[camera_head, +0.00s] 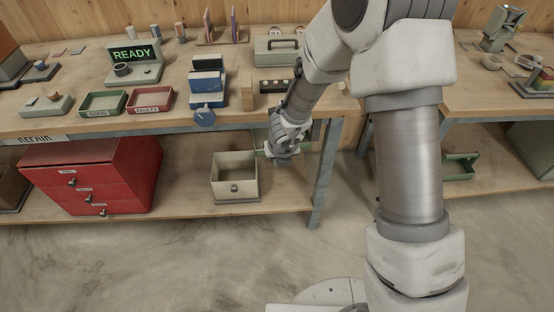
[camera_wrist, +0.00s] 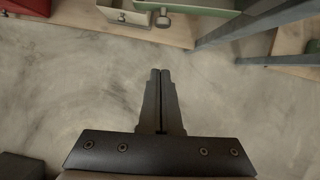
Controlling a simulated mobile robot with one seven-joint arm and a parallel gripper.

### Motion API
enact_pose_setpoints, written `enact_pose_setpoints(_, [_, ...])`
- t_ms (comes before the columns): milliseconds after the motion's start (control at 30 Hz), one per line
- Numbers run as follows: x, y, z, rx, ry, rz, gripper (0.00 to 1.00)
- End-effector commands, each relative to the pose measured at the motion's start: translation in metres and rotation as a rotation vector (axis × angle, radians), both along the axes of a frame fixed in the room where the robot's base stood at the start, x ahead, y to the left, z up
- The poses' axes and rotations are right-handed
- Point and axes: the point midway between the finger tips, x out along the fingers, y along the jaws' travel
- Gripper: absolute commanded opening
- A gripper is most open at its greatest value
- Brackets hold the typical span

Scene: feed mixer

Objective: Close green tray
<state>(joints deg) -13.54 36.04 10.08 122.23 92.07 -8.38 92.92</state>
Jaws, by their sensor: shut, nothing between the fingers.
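My gripper (camera_wrist: 161,72) is shut and empty. In the wrist view its fingertips point toward the knob, with a gap of floor between them. In the head view my gripper (camera_head: 282,152) is below the bench top, right of a cream drawer.
The cream drawer (camera_head: 234,188) stands open on the lower shelf and also shows in the wrist view (camera_wrist: 126,17). A red cabinet (camera_head: 92,172) is further left. A grey bench leg (camera_head: 324,175) is close on the right. The floor in front is clear.

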Motion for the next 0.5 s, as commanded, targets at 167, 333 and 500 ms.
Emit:
enact_pose_setpoints(167, [-0.005, -0.002, 0.007, 0.009, 0.007, -0.004, 0.0])
enact_pose_setpoints(333, [-0.012, -0.012, -0.039, 0.133, 0.093, -0.027, 0.0])
enact_pose_setpoints(500, [-0.026, -0.02, -0.099, 0.427, 0.216, -0.077, 0.0])
